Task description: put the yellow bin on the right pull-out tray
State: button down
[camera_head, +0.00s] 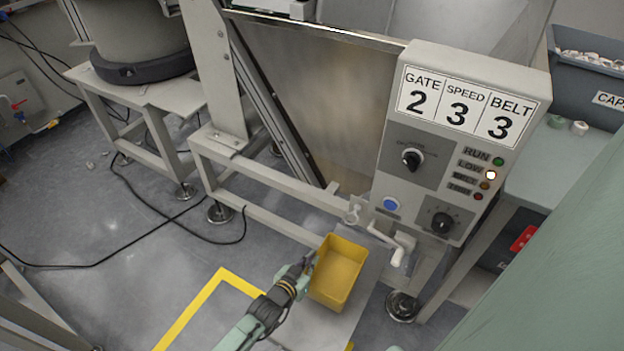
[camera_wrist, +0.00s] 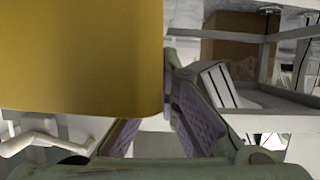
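The yellow bin (camera_head: 338,272) is upright and open-topped, and looks empty. It appears over a light grey surface below the control panel. My gripper (camera_head: 307,263) is at the bin's left wall, coming in from the lower left. In the wrist view the yellow bin (camera_wrist: 80,55) fills the upper left. My gripper (camera_wrist: 157,112) has one purple-padded finger just outside the bin's edge; the other finger's tip is hidden behind the bin. The fingers appear closed on the wall between them. Whether the bin's base touches the surface below cannot be seen.
The control panel (camera_head: 455,140) and a white lever (camera_head: 395,245) stand close to the bin's right. A frame beam (camera_head: 270,225) runs behind it. A yellow line (camera_head: 190,312) marks the floor at left. The wrist view shows a shelf with a cardboard box (camera_wrist: 238,42).

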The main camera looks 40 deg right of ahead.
jog(key=shift+w+d+f, duration=0.25)
jog(key=shift+w+f, duration=0.1)
jog(key=shift+f, duration=0.25)
jog(key=shift+w+d+f, duration=0.3)
jog(key=shift+w+f, duration=0.05)
jog(key=shift+f, duration=0.3)
jog(key=shift+w+d+f, duration=0.25)
jog(key=shift+w+f, duration=0.1)
jog(key=shift+f, duration=0.25)
jog(key=shift+f, duration=0.15)
jog(key=c, duration=1.8)
grip_release()
jog(key=v, duration=1.2)
